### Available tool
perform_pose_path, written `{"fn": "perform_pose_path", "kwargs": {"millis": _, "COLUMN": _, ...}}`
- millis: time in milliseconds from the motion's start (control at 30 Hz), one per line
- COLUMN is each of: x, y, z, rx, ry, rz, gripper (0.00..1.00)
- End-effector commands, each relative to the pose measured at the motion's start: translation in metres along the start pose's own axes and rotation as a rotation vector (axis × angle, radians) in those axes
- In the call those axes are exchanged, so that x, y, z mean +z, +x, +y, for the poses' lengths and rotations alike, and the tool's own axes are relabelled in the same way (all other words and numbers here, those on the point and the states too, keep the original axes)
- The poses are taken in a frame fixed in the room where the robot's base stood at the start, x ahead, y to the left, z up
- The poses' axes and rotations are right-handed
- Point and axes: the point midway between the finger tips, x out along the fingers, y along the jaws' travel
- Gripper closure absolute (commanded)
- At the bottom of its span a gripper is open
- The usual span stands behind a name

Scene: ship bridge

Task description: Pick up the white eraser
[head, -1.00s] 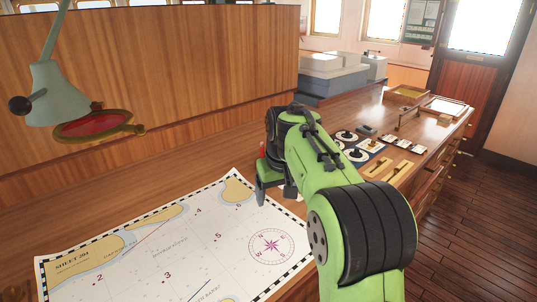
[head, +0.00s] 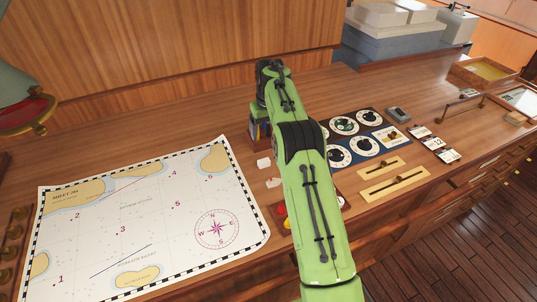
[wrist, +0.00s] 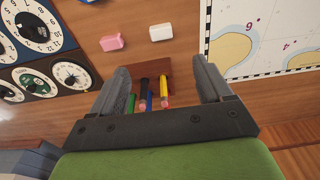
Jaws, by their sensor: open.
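The white eraser (head: 264,162) is a small block lying on the wooden desk just right of the chart. In the wrist view the white eraser (wrist: 160,32) is at the top middle, beyond my fingertips. A pink eraser (wrist: 111,42) lies beside it, with a gap between; it also shows in the head view (head: 273,182). My gripper (wrist: 163,82) is open and empty, with its fingers apart on either side of a view of several coloured pens. It does not touch either eraser. In the head view my arm largely hides the gripper.
Several coloured pens (wrist: 150,95) stand at a brown holder (wrist: 176,68) below my gripper. The chart (head: 130,225) lies left of the erasers. Dial panels (head: 362,128) and brass sliders (head: 395,180) are on the right. A wooden panel (head: 150,60) rises behind the desk.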

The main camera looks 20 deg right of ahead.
Motion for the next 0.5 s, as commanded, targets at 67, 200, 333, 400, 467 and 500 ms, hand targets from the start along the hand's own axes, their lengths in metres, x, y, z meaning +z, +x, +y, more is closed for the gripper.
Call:
{"fn": "perform_pose_path", "kwargs": {"millis": 67, "x": 0.0, "y": 0.005, "z": 0.0, "rx": -0.001, "ry": -0.001, "rz": -0.003, "gripper": 0.21}}
{"fn": "perform_pose_path", "kwargs": {"millis": 200, "x": 0.001, "y": 0.035, "z": 0.0, "rx": -0.002, "ry": -0.001, "rz": -0.007, "gripper": 0.21}}
{"fn": "perform_pose_path", "kwargs": {"millis": 333, "x": 0.001, "y": 0.069, "z": 0.0, "rx": -0.002, "ry": -0.001, "rz": -0.007, "gripper": 0.21}}
{"fn": "perform_pose_path", "kwargs": {"millis": 400, "x": 0.001, "y": 0.085, "z": 0.0, "rx": -0.001, "ry": -0.002, "rz": -0.005, "gripper": 0.21}}
{"fn": "perform_pose_path", "kwargs": {"millis": 467, "x": 0.001, "y": 0.096, "z": 0.0, "rx": -0.002, "ry": -0.002, "rz": -0.005, "gripper": 0.21}}
{"fn": "perform_pose_path", "kwargs": {"millis": 500, "x": 0.0, "y": 0.101, "z": 0.0, "rx": -0.001, "ry": -0.002, "rz": -0.003, "gripper": 0.21}}
